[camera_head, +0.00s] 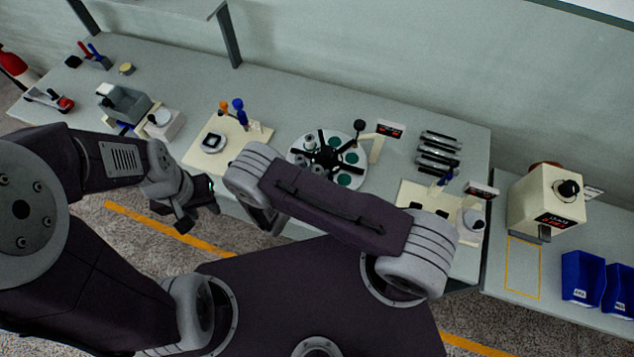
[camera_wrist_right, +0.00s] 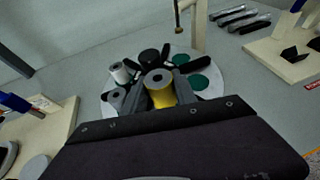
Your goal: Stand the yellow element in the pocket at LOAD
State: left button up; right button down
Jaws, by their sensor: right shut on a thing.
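The yellow element (camera_wrist_right: 162,97), a short cylinder with a grey holed top, is between the fingers of my right gripper (camera_wrist_right: 161,88) in the right wrist view. Its lower end is hidden by my wrist housing. Behind it is a round white dial (camera_head: 298,171) with black spokes and green round spots; it also shows in the right wrist view (camera_wrist_right: 218,88). I cannot tell how high the element is above the dial, or which pocket is LOAD. In the head view my right arm hides the element. My left gripper (camera_head: 190,212) hangs in front of the table edge, its opening unclear.
A grey-white cylinder (camera_wrist_right: 121,73) is at the dial's left. A post with a dark knob (camera_head: 360,126) stands behind the dial. A cream board (camera_head: 210,158) with blue and orange handled tools is at left. Several dark bars (camera_head: 437,152) lie at right.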

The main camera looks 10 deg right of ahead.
notch_tip(320, 180, down, 4)
jog(key=b, duration=0.2)
jog(key=shift+s+r+b, duration=0.1)
jog(key=shift+r+b, duration=0.15)
jog(key=shift+b, duration=0.15)
jog(key=shift+f, duration=0.35)
jog(key=shift+r, duration=0.2)
jog(key=shift+f, duration=0.25)
jog(key=c, duration=1)
grip_release()
jog(key=shift+r, duration=0.1)
